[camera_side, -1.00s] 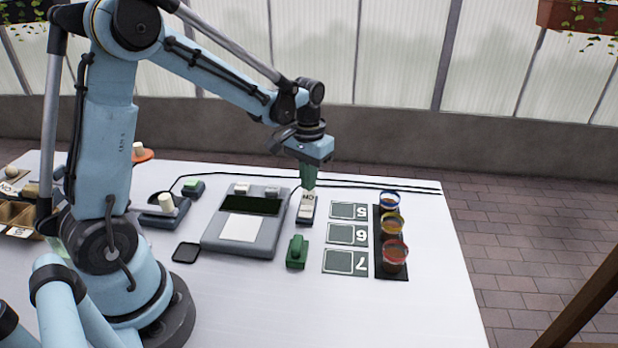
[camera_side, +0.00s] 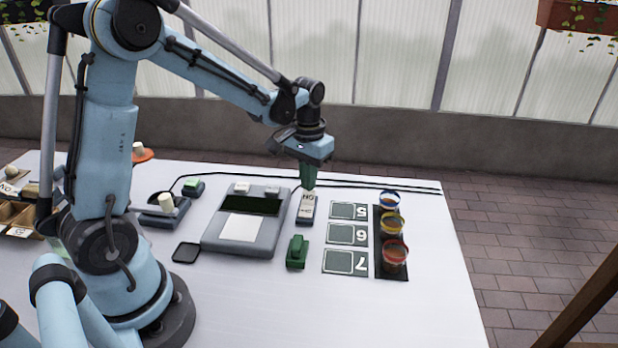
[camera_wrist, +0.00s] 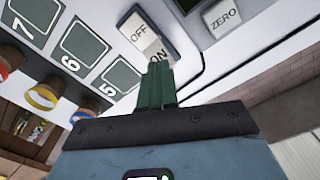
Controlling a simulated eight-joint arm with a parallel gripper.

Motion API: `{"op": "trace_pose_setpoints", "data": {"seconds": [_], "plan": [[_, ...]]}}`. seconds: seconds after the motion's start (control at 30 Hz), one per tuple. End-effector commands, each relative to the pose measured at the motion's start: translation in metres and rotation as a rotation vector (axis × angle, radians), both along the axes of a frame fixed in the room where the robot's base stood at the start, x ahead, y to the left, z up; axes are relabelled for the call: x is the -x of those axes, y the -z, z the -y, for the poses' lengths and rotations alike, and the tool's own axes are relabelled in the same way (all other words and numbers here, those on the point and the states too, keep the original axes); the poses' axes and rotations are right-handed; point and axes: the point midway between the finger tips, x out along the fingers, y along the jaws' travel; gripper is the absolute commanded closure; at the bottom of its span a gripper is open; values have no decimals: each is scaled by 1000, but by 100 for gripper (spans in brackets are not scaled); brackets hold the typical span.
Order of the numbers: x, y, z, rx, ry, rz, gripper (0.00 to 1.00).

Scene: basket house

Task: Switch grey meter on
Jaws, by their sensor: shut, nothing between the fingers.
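The grey meter (camera_side: 212,238) lies on the white table with a dark, blank-looking display (camera_side: 251,205) and a pale plate (camera_side: 243,228). A white rocker switch (camera_side: 305,212) marked ON and OFF sits just right of it. The switch also shows in the wrist view (camera_wrist: 138,32), with OFF on the farther half and ON close to my fingertips. My gripper (camera_side: 309,187) is shut and empty, pointing down at the ON end. In the wrist view my green fingertips (camera_wrist: 158,65) overlap the edge of the ON half and appear to touch it. The exact contact is hidden.
A green block-like object (camera_side: 297,252) stands in front of the switch. Cards numbered 5, 6 and 7 (camera_side: 346,234) and three coloured-rim jars (camera_side: 394,252) are to the right. A ZERO button (camera_wrist: 222,17) is near the switch. A black cable (camera_side: 380,186) runs behind.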

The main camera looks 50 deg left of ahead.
Motion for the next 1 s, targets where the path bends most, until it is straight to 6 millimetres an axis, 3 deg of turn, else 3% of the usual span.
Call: {"op": "trace_pose_setpoints", "data": {"seconds": [1.0], "plan": [[0, 13, 0, 0, 0, 0, 100]]}}
